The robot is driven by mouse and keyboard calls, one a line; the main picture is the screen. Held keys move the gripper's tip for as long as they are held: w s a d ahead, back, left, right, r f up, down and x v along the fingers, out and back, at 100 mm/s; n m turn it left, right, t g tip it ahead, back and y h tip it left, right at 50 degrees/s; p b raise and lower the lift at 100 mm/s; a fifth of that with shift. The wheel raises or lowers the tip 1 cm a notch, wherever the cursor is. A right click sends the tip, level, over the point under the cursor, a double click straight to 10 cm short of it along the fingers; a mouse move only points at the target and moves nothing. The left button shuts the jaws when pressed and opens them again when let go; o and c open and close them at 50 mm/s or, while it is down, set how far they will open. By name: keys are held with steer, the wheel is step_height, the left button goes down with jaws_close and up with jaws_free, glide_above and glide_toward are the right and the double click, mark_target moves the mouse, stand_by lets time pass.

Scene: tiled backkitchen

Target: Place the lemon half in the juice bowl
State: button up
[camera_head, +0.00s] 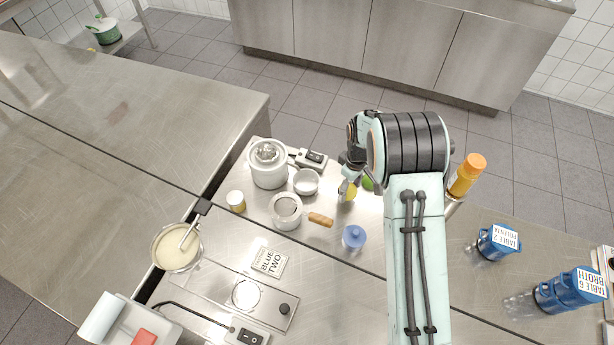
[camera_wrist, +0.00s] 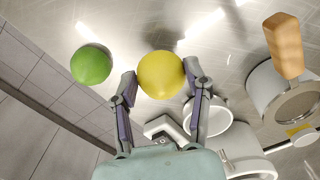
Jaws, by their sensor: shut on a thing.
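The yellow lemon half (camera_head: 349,191) is between the fingertips of my gripper (camera_wrist: 161,79); it also shows in the wrist view (camera_wrist: 160,75), where its rounded yellow side faces the camera. My gripper is shut on it. I cannot tell in these views how far it is above the steel table. A small metal bowl (camera_head: 306,181) stands left of my gripper, and looks to be the juice bowl; it shows partly behind a finger in the wrist view (camera_wrist: 213,116). The lemon half is apart from this bowl.
A green lime (camera_head: 368,183) lies beside the lemon half. A juicer (camera_head: 268,172) stands left of the bowl. A strainer (camera_head: 286,207) with a wooden handle (camera_head: 320,219) is in front. A blue-lidded jar (camera_head: 354,237) and an orange bottle (camera_head: 467,175) stand nearby.

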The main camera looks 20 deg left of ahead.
glide_above(308, 188)
steer(key=d, duration=0.4)
steer(key=shift+w+a, duration=0.15)
steer(key=a, duration=0.2)
steer(key=a+f, duration=0.1)
steer(key=a, duration=0.1)
steer(key=shift+f, duration=0.5)
steer(key=shift+o, duration=1.1)
steer(key=shift+d+f, duration=0.1)
steer(key=shift+f, duration=0.2)
steer(key=o, duration=0.3)
steer(key=shift+f, duration=0.2)
steer(key=o, duration=0.7)
steer(key=shift+c, duration=0.2)
steer(key=shift+r, duration=0.55)
step_height(308, 188, up, 12)
steer(key=shift+r, duration=0.25)
